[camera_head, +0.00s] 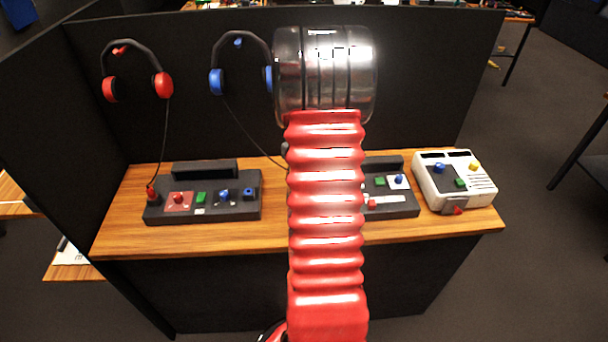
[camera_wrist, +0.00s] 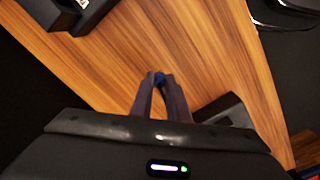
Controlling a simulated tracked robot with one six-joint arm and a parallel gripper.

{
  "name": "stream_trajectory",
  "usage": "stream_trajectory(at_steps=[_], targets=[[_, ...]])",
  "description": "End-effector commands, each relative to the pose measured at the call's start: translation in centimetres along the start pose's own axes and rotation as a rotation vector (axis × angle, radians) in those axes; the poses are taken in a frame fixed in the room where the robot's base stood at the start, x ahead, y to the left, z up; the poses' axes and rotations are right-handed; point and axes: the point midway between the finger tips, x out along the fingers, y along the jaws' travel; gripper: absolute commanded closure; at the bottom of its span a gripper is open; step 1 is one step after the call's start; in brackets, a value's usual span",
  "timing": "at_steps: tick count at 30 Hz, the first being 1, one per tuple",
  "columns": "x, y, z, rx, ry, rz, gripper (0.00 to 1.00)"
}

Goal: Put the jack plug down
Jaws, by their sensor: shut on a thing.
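In the wrist view, my gripper (camera_wrist: 160,84) points at the wooden desk top, its two dark fingers converging at the tips. They are shut on a small blue piece, which looks like the jack plug (camera_wrist: 158,77); only a little of it shows. I cannot tell whether it touches the wood. In the head view, my red arm hides the gripper and the plug. The blue headphones (camera_head: 217,82) hang on the dark partition, and their cable (camera_head: 250,138) runs down behind my arm.
The wooden desk (camera_head: 275,236) bears a left black panel (camera_head: 217,212), a right black panel (camera_head: 400,208) partly hidden by my arm, and a white box (camera_head: 455,182) at the right. Red headphones (camera_head: 163,84) hang at the left. Bare wood (camera_wrist: 205,45) surrounds the fingertips.

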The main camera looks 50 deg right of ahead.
Motion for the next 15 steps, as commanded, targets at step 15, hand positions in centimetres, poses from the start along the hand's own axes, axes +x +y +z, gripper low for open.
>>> stream_trajectory(at_steps=[15], targets=[[0.59,0.03,0.04,0.001,-0.001,-0.001,1.0]])
